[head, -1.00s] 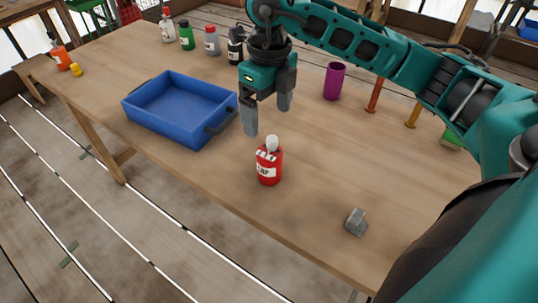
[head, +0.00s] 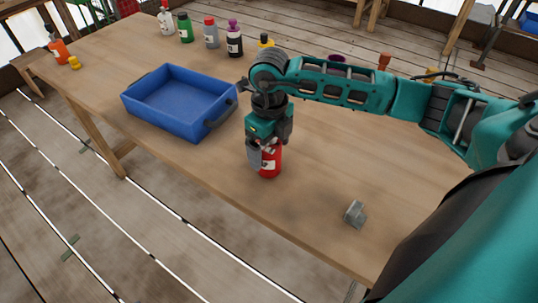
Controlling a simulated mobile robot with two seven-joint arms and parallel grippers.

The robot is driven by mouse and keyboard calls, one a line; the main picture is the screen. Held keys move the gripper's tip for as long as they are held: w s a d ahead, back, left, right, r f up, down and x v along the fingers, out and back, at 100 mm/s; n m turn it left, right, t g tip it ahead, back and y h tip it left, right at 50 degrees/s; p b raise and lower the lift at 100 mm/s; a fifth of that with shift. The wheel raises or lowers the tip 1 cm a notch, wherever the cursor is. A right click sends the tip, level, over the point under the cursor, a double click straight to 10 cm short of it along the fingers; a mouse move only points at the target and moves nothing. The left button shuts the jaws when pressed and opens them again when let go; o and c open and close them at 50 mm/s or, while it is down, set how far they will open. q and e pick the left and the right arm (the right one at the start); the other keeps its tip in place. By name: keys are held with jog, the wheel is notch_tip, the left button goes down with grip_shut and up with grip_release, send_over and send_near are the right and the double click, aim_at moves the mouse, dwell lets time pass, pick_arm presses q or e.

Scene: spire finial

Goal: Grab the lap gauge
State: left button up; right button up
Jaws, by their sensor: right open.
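A small grey stepped metal block (head: 355,213), which looks like the lap gauge, lies on the wooden table near its front edge, right of centre. My right gripper (head: 265,156) is open and points down at the red bottle (head: 270,163). Its fingers are at the upper part of the bottle and hide the white cap; I cannot tell whether they touch it. The gripper is left of the grey block and well apart from it. My left gripper is not in view.
A blue tray (head: 180,124) stands left of the gripper. Several bottles stand along the back edge, including a green one (head: 185,28). An orange bottle (head: 57,49) is at the far left. The tabletop around the grey block is clear.

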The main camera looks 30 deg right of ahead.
jog(key=shift+f, duration=0.1)
jog(key=shift+c, duration=0.3)
jog(key=c, duration=1.2)
jog(key=shift+o, duration=0.2)
